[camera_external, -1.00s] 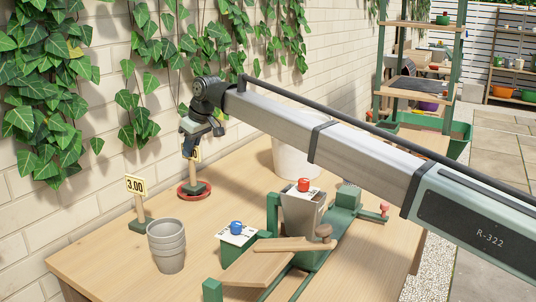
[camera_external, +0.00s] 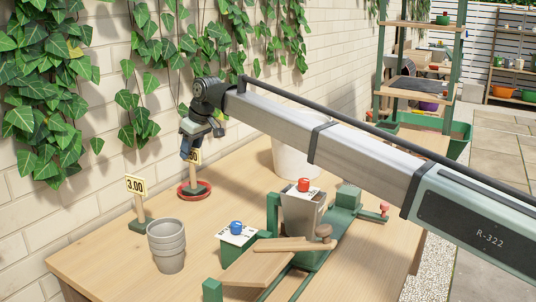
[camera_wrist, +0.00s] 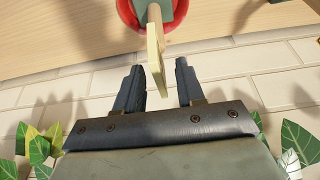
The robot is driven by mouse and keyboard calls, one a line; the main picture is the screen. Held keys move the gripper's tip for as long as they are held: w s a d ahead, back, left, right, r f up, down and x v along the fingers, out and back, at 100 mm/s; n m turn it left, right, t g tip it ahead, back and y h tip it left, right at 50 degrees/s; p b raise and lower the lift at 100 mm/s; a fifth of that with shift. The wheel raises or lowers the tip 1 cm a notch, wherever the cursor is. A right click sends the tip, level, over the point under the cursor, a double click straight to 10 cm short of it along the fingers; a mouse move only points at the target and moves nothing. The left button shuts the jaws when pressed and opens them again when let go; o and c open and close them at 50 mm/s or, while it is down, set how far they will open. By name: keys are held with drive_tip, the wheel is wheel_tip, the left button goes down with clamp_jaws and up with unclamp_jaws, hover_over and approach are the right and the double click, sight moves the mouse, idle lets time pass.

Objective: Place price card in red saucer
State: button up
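A price card (camera_external: 195,157) on a wooden post stands upright in the red saucer (camera_external: 206,193) near the wall, partly hidden behind my gripper. In the wrist view the pale card (camera_wrist: 156,65) shows between and beyond the fingertips, with its green base inside the red saucer (camera_wrist: 128,14). My gripper (camera_external: 186,153) is just above and beside the card. In the wrist view its fingers (camera_wrist: 158,80) are apart, with gaps on both sides of the card.
A second price card (camera_external: 136,186) reading 3.00 stands at the left, near stacked grey pots (camera_external: 167,247). A green device with a metal hopper (camera_external: 301,213) and wooden lever fills the front middle. A white bucket (camera_external: 290,160) stands behind it.

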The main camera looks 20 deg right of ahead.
drive_tip(key=v, duration=1.2)
drive_tip(key=shift+r, duration=0.3)
